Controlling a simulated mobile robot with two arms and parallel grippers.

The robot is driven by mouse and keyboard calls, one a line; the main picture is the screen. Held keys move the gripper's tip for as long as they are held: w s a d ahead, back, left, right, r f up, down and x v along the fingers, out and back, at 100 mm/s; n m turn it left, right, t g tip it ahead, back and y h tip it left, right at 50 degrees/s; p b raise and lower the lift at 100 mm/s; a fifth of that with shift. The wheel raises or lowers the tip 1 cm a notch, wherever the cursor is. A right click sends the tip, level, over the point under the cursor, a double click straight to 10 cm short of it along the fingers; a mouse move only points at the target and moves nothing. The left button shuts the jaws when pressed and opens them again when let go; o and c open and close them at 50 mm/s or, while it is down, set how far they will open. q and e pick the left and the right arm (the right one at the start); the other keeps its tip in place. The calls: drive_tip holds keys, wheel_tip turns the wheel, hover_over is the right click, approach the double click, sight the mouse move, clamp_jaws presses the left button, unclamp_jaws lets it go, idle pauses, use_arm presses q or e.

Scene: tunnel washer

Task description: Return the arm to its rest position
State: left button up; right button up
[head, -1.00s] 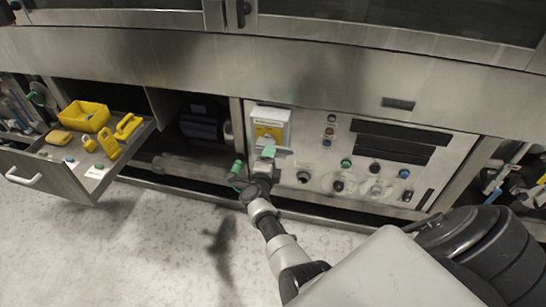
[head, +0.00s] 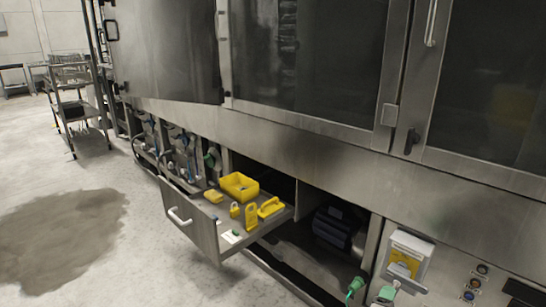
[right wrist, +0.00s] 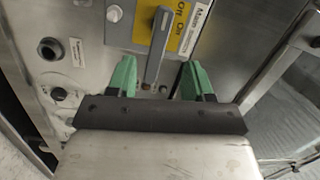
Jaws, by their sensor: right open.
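My right gripper (head: 372,291) shows at the bottom right of the head view, its green fingertips low in front of the grey switch box (head: 409,254). In the right wrist view my right gripper (right wrist: 160,82) is open, with two green fingers apart and nothing between them. The box's grey switch handle (right wrist: 158,45), on a yellow label marked Off and On, stands ahead of the gap; I cannot tell whether the fingers touch it. The rest of my right arm is outside the head view. My left gripper is not in view.
An open drawer (head: 190,221) sticks out at the left, holding a yellow bin (head: 239,186) and several yellow lockout pieces. A wet patch (head: 60,238) lies on the floor. A wire cart (head: 75,105) stands at the far left. The floor left of the drawer is otherwise clear.

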drive_tip(key=s+a+f+n+g+y, duration=0.3)
drive_tip(key=s+a+f+n+y, duration=0.35)
drive_tip(key=s+n, duration=0.4)
drive_tip(key=s+a+f+n+g+y, duration=0.3)
drive_tip(key=s+a+f+n+y, duration=0.2)
drive_tip(key=s+a+n+y, duration=0.45)
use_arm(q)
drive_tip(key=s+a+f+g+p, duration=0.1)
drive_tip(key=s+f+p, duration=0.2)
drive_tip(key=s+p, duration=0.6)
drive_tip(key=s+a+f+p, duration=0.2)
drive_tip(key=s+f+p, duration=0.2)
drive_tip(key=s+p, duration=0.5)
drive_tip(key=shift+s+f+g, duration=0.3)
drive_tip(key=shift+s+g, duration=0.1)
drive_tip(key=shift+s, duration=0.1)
use_arm(e)
drive_tip(key=s+d+f+n+g+h, duration=0.1)
drive_tip(key=s+f+n+g, duration=0.1)
drive_tip(key=s, duration=0.8)
drive_tip(key=s+d+f+n+g+h, duration=0.1)
drive_tip(key=s+f+n+g+h, duration=0.1)
drive_tip(key=s, duration=0.9)
drive_tip(key=s+d+f+n+g+h, duration=0.1)
drive_tip(key=s+f+n+g, duration=0.1)
drive_tip(key=s, duration=0.8)
wheel_tip(320, 180, down, 2)
drive_tip(key=shift+s+d+g+h, duration=0.3)
drive_tip(key=shift+d+g, duration=0.05)
drive_tip(key=shift+g, duration=0.15)
